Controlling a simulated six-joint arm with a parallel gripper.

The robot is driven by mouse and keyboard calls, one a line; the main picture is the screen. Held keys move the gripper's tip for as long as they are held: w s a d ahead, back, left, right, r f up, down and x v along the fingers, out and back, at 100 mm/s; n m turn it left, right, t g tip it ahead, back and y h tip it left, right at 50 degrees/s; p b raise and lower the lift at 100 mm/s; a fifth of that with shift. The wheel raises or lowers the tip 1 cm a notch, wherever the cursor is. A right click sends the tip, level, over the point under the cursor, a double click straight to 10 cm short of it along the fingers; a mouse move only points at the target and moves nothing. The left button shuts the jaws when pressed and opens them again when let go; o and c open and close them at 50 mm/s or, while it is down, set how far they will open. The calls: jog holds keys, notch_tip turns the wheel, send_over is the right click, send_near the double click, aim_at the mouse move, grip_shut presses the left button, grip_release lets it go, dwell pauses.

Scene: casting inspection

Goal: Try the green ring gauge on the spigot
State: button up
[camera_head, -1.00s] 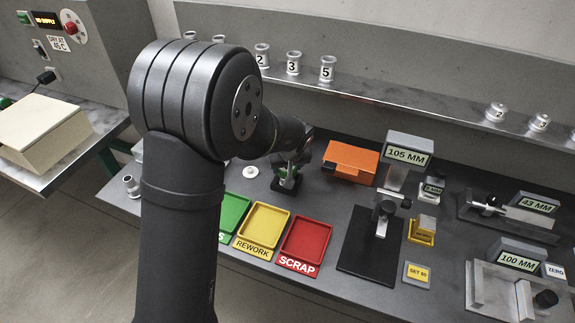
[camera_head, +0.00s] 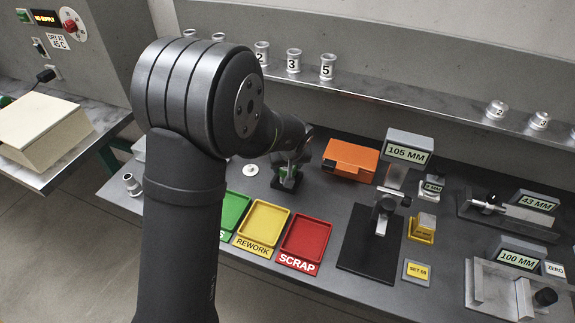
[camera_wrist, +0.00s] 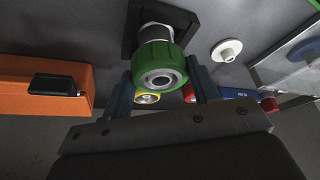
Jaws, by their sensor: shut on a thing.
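The green ring gauge (camera_wrist: 158,58) is in the wrist view, between the two blue-grey fingers of my gripper (camera_wrist: 162,92), which is shut on it. A silver round end with a dark hole (camera_wrist: 161,79) shows inside the ring. A pale grey cylinder (camera_wrist: 157,31) shows directly behind the ring, over a black square base (camera_wrist: 131,25). How far the ring sits over the spigot is hidden. In the head view my gripper (camera_head: 291,167) is at the black base (camera_head: 286,185), and my arm hides part of this area.
A yellow ring (camera_wrist: 146,99) and a red one (camera_wrist: 189,93) show beyond the fingers. An orange box (camera_head: 350,160) stands right of my gripper, and a white disc (camera_head: 251,170) lies left. Yellow (camera_head: 263,228) and red (camera_head: 306,238) trays lie in front.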

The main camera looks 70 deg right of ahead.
jog(key=shift+r, duration=0.2)
jog(key=shift+r, duration=1.75)
jog(key=shift+r, duration=0.1)
jog(key=shift+r, duration=2.4)
notch_tip(320, 180, up, 11)
jog(key=shift+r, duration=0.2)
